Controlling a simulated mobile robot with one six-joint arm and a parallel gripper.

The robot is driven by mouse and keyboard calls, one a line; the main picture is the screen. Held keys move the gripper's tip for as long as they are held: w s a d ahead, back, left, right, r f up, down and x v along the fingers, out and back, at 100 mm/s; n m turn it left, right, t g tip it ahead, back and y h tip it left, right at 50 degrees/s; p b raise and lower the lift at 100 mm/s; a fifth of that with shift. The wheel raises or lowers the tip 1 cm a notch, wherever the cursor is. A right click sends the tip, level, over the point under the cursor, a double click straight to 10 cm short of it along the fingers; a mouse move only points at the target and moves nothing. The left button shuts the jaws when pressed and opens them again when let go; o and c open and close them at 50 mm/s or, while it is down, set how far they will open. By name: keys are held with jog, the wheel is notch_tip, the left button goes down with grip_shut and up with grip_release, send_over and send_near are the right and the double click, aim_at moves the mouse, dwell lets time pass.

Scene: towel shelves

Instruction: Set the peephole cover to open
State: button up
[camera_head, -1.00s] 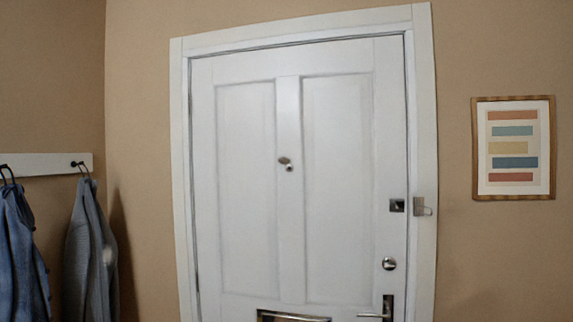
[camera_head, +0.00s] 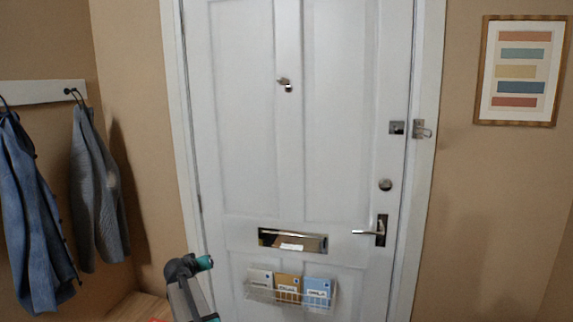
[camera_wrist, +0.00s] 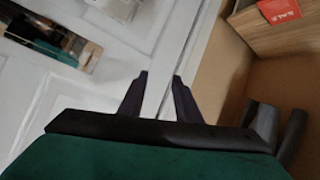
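The peephole cover (camera_head: 282,80) is a small metal piece high on the middle stile of the white door (camera_head: 250,140). A small round metal part, which looks like the peephole (camera_head: 288,88), shows just below and to its right. They are too small to tell for sure whether the cover hides the hole. My gripper (camera_wrist: 160,80) shows two dark fingers apart with nothing between them. In the head view, part of my arm shows at the lower left, well below the peephole; the fingers are not clear there.
The door has a letter slot (camera_head: 292,240), a handle (camera_head: 372,231), a lock (camera_head: 385,185) and a latch (camera_head: 397,128). A wire basket (camera_head: 262,293) with packets hangs low on it. Coats (camera_head: 98,190) hang at left beside a wooden surface (camera_head: 140,306). The area before the peephole is clear.

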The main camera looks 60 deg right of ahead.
jog(key=s+d+r+m+t+h, duration=0.15)
jog(key=d+r, duration=0.35)
jog(key=r, duration=0.5)
jog(key=s+d+r+h+b, duration=0.15)
jog(key=d+r, duration=0.35)
jog(key=r, duration=0.5)
jog(key=s+d+r+m+h, duration=0.1)
jog(key=s+d+r+h, duration=0.3)
jog(key=r, duration=0.6)
jog(key=s+d+r+h, duration=0.1)
jog(key=s+r, duration=0.3)
jog(key=r, duration=0.5)
jog(key=s+d+r+m+h, duration=0.1)
jog(key=s+r, duration=0.3)
jog(key=r, duration=0.6)
jog(key=s+d+r+m+h, duration=0.1)
jog(key=s+r, duration=0.3)
jog(key=r, duration=0.5)
jog(key=shift+s+d+r+h+b, duration=0.4)
jog(key=shift+d+h, duration=0.1)
jog(key=shift+d, duration=0.2)
jog(key=shift+w+d, duration=0.1)
jog(key=p, duration=0.4)
send_near(279, 80)
jog(key=shift+x, duration=3.7)
jog(key=shift+c, duration=0.5)
